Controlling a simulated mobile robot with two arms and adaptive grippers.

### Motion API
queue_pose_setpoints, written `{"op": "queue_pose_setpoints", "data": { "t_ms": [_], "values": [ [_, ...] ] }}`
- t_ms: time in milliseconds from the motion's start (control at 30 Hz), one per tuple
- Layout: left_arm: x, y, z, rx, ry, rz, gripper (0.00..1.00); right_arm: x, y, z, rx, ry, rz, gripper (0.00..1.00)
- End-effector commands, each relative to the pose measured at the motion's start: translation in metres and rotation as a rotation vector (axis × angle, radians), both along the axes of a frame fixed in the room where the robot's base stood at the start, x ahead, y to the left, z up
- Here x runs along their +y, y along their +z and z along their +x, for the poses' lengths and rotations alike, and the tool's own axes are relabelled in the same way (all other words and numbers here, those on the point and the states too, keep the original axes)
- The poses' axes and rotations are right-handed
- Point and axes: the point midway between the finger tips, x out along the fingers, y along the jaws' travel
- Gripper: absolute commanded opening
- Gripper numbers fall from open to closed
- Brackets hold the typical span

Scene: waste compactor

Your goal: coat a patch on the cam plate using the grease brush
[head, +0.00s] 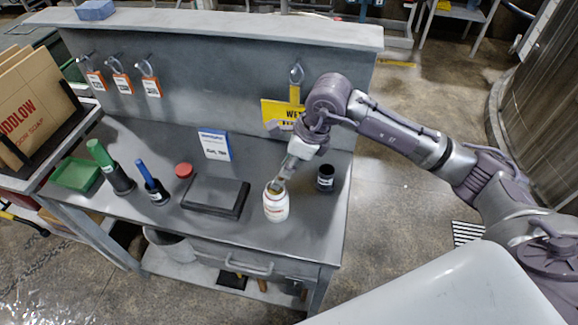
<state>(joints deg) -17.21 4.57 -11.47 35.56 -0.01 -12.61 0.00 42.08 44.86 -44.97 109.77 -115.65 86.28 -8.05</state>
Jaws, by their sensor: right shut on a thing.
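My right gripper (284,174) is at the front right of the grey bench, just over an open white jar (276,208) with a yellowish mouth. It is shut on what seems to be the grease brush, mostly hidden by the fingers; its lower end is at or in the jar mouth, and I cannot tell how deep. A flat dark plate on a block, apparently the cam plate (216,195), lies left of the jar, apart from the gripper. My left gripper is out of view.
A black cup (326,177) stands right of the jar. A red lid (184,170), a blue-handled tool (146,172) and a green-handled tool (100,155) in dark holders, and a green tray (76,174) are to the left. A white card (215,144) stands behind the plate.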

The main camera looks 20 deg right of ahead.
Motion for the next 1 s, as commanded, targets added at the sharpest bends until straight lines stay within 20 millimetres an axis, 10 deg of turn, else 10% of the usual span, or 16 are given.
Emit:
{"op": "queue_pose_setpoints", "data": {
  "t_ms": [500, 1000],
  "values": [
    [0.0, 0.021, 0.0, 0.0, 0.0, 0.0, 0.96, 0.0, 0.044, 0.001, -0.003, 0.0, 0.0, 0.0],
    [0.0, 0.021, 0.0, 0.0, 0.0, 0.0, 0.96, 0.0, 0.046, 0.0, -0.001, 0.0, 0.0, 0.0]
  ]
}}
